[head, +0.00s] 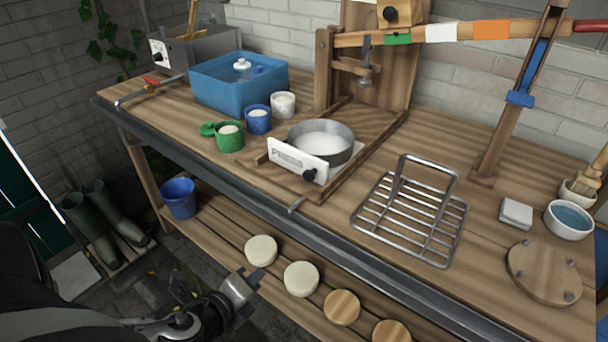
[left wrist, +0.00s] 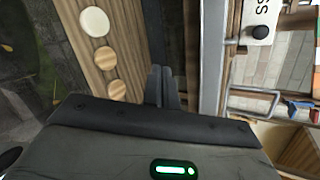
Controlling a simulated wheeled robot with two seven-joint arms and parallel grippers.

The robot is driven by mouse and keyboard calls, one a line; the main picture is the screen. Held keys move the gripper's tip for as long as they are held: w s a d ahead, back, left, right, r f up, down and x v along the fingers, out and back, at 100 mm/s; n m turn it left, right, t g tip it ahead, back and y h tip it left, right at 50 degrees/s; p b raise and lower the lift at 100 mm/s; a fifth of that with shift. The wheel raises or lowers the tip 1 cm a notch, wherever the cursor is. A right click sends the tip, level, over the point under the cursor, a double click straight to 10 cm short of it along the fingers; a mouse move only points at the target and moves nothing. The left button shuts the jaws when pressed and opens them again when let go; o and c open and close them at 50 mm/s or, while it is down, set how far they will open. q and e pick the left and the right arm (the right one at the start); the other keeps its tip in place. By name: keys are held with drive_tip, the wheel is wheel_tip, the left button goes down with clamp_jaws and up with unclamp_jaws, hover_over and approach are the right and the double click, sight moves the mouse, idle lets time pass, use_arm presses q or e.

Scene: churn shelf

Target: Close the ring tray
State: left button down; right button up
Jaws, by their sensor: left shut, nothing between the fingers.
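The ring tray (head: 297,160) has a white front panel with dark lettering and a black knob (head: 309,175). A steel ring (head: 321,142) with white contents stands on it. The tray sits between wooden rails, pulled out in front of the press's upright frame (head: 378,75). The left wrist view shows the panel's end (left wrist: 265,12) and the black knob (left wrist: 260,32) at upper right. My left gripper (head: 247,284) is below and in front of the bench edge, apart from the tray. Its fingers (left wrist: 163,84) are shut and empty. My right gripper is in neither view.
The metal bench edge (head: 220,167) lies between my left gripper and the tray. White and wooden discs (head: 301,279) lie on the lower shelf. Green, blue and white cups (head: 229,137) stand left of the tray. A wire rack (head: 412,220) stands to its right.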

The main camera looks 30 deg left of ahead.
use_arm(q)
wheel_tip(320, 180, up, 5)
drive_tip(key=w+a+m+t, duration=0.2)
drive_tip(key=m, duration=0.4)
drive_tip(key=m+t+h, duration=0.3)
drive_tip(key=m, duration=0.6)
approach(306, 177)
drive_tip(key=w, duration=0.2)
drive_tip(key=w+p, duration=0.1)
drive_tip(key=w, duration=0.1)
drive_tip(key=w+p, duration=0.1)
drive_tip(key=w, duration=0.1)
drive_tip(key=shift+d, duration=0.35)
drive_tip(key=shift+w+f, duration=0.1)
drive_tip(key=shift+w, duration=0.3)
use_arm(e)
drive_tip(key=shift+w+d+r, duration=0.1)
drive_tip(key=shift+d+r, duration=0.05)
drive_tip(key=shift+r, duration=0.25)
